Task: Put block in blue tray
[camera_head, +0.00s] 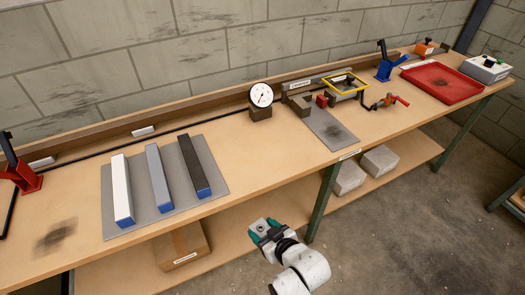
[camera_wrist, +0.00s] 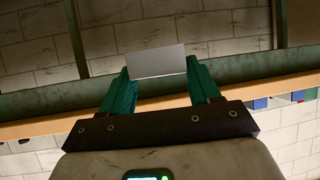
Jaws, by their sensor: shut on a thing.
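My gripper (camera_head: 263,232) is in front of the bench, over the floor side of its front edge. In the wrist view its two teal fingers (camera_wrist: 159,82) are shut on a pale grey block (camera_wrist: 156,61), which shows as a flat rectangular face between the fingertips. The same block (camera_head: 260,225) is small in the head view, partly covered by the fingers. A red tray (camera_head: 443,83) lies on the bench at the far right, with a dark smudge inside it. I see no blue tray in either view.
The bench (camera_head: 270,175) holds a grey mat (camera_head: 215,155) with three long bars, a dial gauge (camera_head: 261,95), a grey plate with a press-like device (camera_head: 330,125), and blue (camera_head: 384,68) and red (camera_head: 22,178) clamps. A carton and grey blocks sit on the lower shelf.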

